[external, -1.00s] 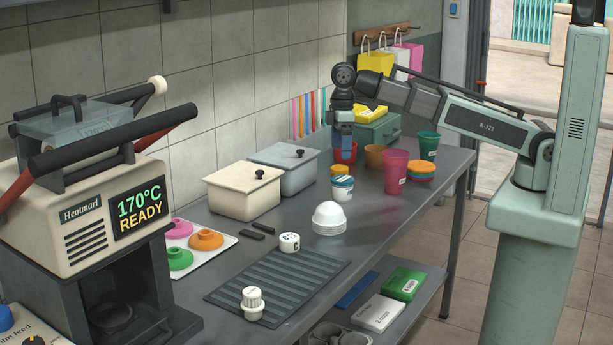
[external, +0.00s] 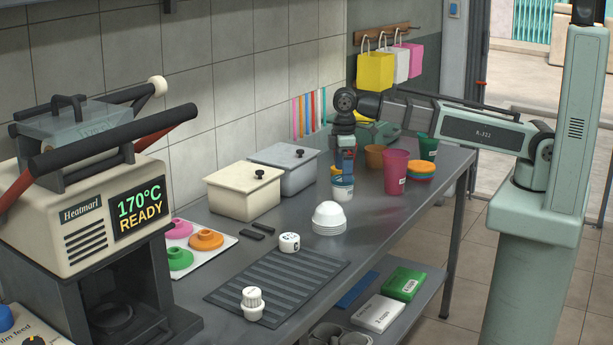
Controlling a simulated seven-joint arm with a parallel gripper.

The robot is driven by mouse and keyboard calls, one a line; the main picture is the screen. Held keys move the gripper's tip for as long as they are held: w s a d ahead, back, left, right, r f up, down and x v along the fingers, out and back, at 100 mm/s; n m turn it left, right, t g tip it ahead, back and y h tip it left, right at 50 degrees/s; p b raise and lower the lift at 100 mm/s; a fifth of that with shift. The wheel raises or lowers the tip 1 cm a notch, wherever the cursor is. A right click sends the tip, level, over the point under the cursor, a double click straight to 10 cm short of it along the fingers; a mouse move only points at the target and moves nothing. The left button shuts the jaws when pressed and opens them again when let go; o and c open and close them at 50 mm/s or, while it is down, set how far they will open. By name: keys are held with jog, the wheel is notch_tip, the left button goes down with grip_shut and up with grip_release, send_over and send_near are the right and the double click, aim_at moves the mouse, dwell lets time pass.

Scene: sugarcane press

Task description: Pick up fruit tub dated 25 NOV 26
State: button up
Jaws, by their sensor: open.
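A small white tub with a label and a blue top (external: 342,191) stands on the steel counter, right of the grey lidded bin. No date can be read on it at this size. My gripper (external: 343,174) points down directly above this tub, with its fingertips at or just over the tub's top. It is open; I cannot tell whether the fingers are around the tub. Other containers nearby are an orange-brown cup (external: 374,156), a tall pink cup (external: 395,172) and a green cup (external: 428,147). A red container behind my gripper is mostly hidden.
A stack of coloured lids (external: 421,171) lies right of the pink cup. A stack of white domed bowls (external: 328,217) stands in front of the tub. The cream bin (external: 242,194) and grey bin (external: 284,170) stand to the left. Bare counter (external: 385,215) lies front right.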

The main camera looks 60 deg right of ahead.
aim_at(342, 189)
jog(key=shift+s+a+f, duration=0.1)
jog(key=shift+a+f, duration=0.05)
jog(key=shift+f, duration=1.2)
jog(key=shift+a+f, duration=0.1)
jog(key=shift+f, duration=1.25)
jog(key=c, duration=1.2)
